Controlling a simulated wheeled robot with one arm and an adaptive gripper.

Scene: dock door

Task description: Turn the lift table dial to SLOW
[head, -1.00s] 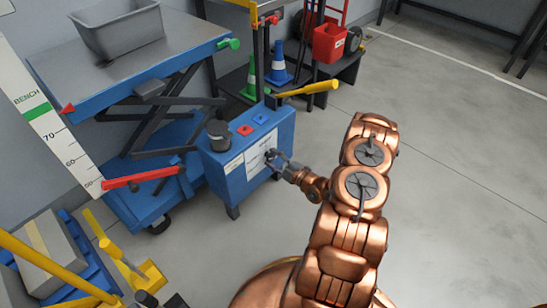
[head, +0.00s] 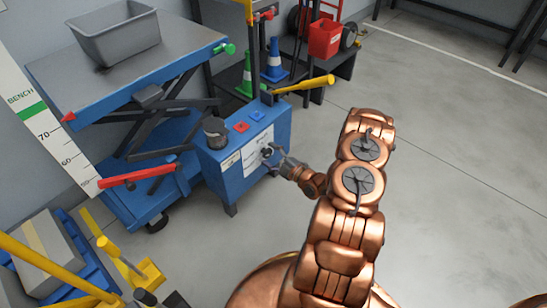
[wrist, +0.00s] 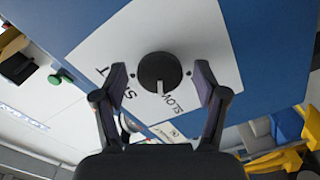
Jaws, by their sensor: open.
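The black round dial (wrist: 160,72) sits on a white label plate (wrist: 110,45) on the blue lift table control box (head: 226,178). In the wrist view its white pointer mark points down the picture, close to the word SLOW (wrist: 172,103). Another word on the plate is partly hidden by the left finger. My gripper (wrist: 160,75) is open, with one finger on each side of the dial and a visible gap to both. In the head view my gripper (head: 276,160) is at the box's front face and covers part of the dial.
On top of the box are a black knob (head: 215,130), a red button (head: 241,127) and a blue button (head: 257,115). The blue lift table (head: 130,75) carries a grey bin (head: 118,40). The floor at right is clear.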

